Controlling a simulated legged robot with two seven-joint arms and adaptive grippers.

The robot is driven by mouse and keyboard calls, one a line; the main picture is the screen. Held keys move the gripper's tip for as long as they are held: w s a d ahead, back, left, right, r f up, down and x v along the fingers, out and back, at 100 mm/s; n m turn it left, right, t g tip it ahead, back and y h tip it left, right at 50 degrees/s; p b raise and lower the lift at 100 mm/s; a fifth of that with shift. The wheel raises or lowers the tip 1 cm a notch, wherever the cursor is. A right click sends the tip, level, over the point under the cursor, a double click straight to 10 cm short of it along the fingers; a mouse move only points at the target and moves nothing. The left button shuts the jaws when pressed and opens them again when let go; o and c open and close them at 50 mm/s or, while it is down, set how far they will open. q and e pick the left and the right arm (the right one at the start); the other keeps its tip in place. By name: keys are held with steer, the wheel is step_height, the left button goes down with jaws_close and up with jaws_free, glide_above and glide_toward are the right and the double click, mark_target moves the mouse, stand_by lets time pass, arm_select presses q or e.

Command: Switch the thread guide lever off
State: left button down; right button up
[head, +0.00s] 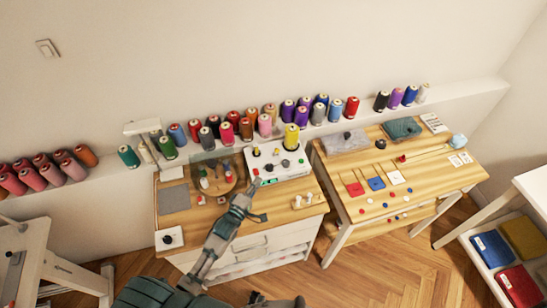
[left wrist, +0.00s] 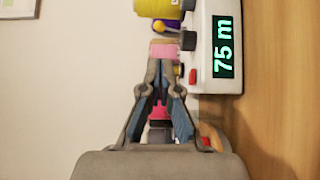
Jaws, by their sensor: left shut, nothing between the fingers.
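The white thread-winding machine (head: 283,176) stands at the back right of the left table, with knobs, a green display and a yellow thread cone (head: 291,137) on it. In the left wrist view its display (left wrist: 223,46) reads 75 m. A small dark knob (left wrist: 187,40) on a grey stem sticks out of the machine's side near the yellow cone; I cannot tell surely whether it is the thread guide lever. A small red part (left wrist: 193,76) is below it. My left gripper (head: 254,190) is shut and empty at the machine's front left; its fingertips (left wrist: 160,64) are close to the knob.
Thread cones line the wall ledge behind. The right table (head: 430,178) holds cloth and coloured buttons.

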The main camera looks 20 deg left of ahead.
mark_target(276, 151)
arm_select(q)
steer(key=w, duration=0.4)
steer(key=w+d, duration=0.1)
steer(key=w, duration=0.4)
steer(key=w+d, duration=0.1)
steer(key=w, duration=0.3)
steer(key=shift+w+d, duration=0.1)
steer(key=shift+w, duration=0.05)
arm_select(e)
steer(key=shift+a, duration=0.3)
arm_select(q)
steer(key=shift+w, duration=0.1)
arm_select(e)
steer(key=shift+r, duration=0.1)
